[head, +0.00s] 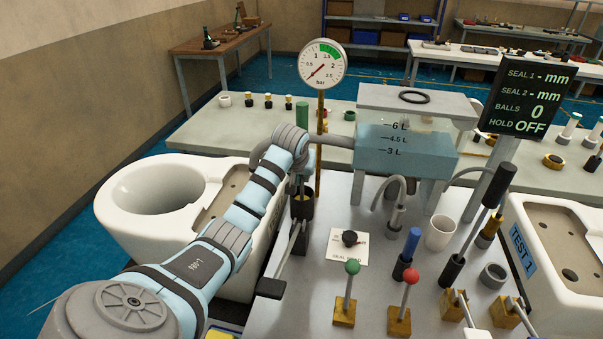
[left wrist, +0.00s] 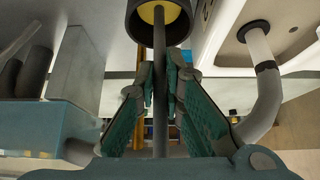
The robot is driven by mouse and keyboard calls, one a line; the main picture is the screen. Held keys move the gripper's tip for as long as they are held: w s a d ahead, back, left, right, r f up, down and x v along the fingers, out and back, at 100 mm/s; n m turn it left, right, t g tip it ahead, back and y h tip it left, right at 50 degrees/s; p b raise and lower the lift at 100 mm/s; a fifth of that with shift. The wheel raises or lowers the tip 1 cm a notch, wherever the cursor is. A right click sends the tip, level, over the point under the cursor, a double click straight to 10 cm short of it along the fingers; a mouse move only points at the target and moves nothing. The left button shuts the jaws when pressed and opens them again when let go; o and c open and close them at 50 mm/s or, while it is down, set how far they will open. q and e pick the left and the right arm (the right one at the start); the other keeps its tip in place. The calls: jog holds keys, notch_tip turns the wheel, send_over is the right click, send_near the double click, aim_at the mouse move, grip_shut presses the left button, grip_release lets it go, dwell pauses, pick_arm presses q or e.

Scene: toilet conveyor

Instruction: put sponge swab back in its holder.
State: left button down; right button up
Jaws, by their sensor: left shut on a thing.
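The sponge swab (left wrist: 159,62) shows in the left wrist view as a thin dark rod with a yellow sponge (left wrist: 158,12) at its far end. The sponge shows in the mouth of a dark round cup, the holder (left wrist: 138,22); how deep it sits I cannot tell. My left gripper (left wrist: 160,85) is shut on the rod, a finger on each side. In the head view my left gripper (head: 301,178) points down just above the black holder (head: 302,207). A green upright handle (head: 302,115) stands in line above; the wrist partly hides the swab. My right gripper is not in view.
A white toilet bowl (head: 125,212) is left of the holder. A thin post with a pressure gauge (head: 323,64) and a blue water tank (head: 405,150) stand close behind and right. Levers with green (head: 352,267) and red (head: 411,276) knobs stand in front.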

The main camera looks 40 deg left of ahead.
pick_arm(q)
jog(key=shift+f, duration=0.55)
jog(key=c, duration=1.6)
grip_release()
jog(key=shift+r, duration=0.1)
jog(key=v, duration=1.2)
jog(key=shift+d, duration=0.1)
